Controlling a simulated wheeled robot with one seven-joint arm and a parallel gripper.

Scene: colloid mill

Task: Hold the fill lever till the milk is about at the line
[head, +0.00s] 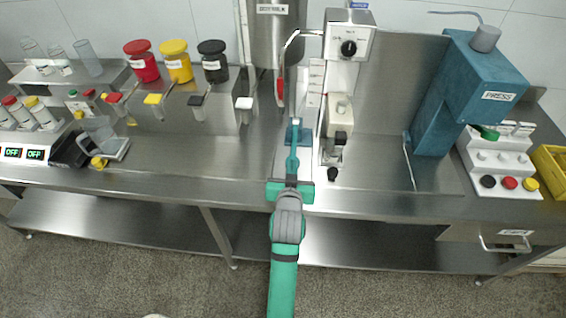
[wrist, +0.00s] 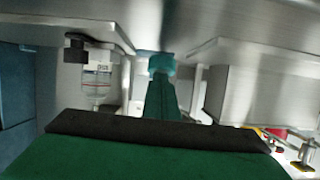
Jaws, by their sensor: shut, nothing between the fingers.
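A steel tank with a label ending in "MILK" (head: 277,35) stands at the back centre. A white-tipped lever (head: 244,103) sticks out just left of it, and a red-ended handle (head: 280,88) hangs at its front; I cannot tell which is the fill lever. My gripper (head: 294,128) is shut and empty, below and in front of the tank. Its teal tip also shows in the wrist view (wrist: 162,66).
A white device with a black knob (head: 348,48) stands right of the tank. A blue press (head: 465,85) is further right. Red (head: 142,62), yellow (head: 176,62) and black (head: 212,62) lidded jars stand left. The steel counter (head: 225,160) is clear left of my gripper.

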